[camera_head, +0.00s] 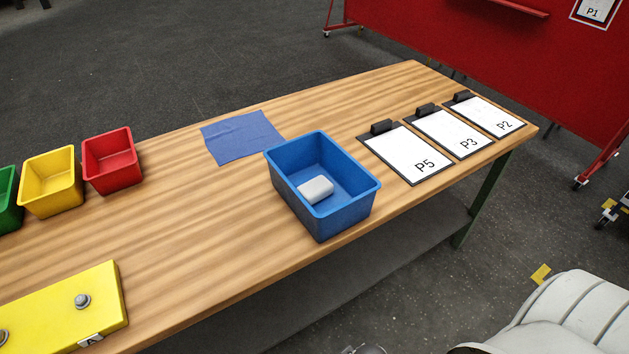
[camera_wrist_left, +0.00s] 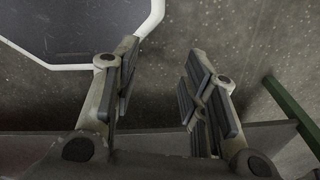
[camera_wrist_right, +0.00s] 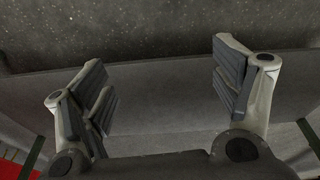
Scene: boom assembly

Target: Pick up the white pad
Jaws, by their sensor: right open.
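The white pad (camera_head: 316,190) is a small block with rounded edges. It lies on the floor of the blue bin (camera_head: 350,211), toward its near left side. The bin stands on the wooden table near its front edge. My left gripper (camera_wrist_left: 158,95) is open and empty in the left wrist view, over grey floor. My right gripper (camera_wrist_right: 165,95) is open and empty in the right wrist view, with grey surfaces behind it. Neither gripper is clearly visible in the head view, and the pad is in neither wrist view.
A blue cloth (camera_head: 241,137) lies behind the bin. Clipboards P5 (camera_head: 409,150), P3 (camera_head: 449,131) and P2 (camera_head: 488,116) lie to the right. Red (camera_head: 112,160), yellow (camera_head: 52,182) and green (camera_head: 8,200) bins stand left. A yellow block (camera_head: 62,308) lies front left. The table's middle (camera_head: 190,230) is clear.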

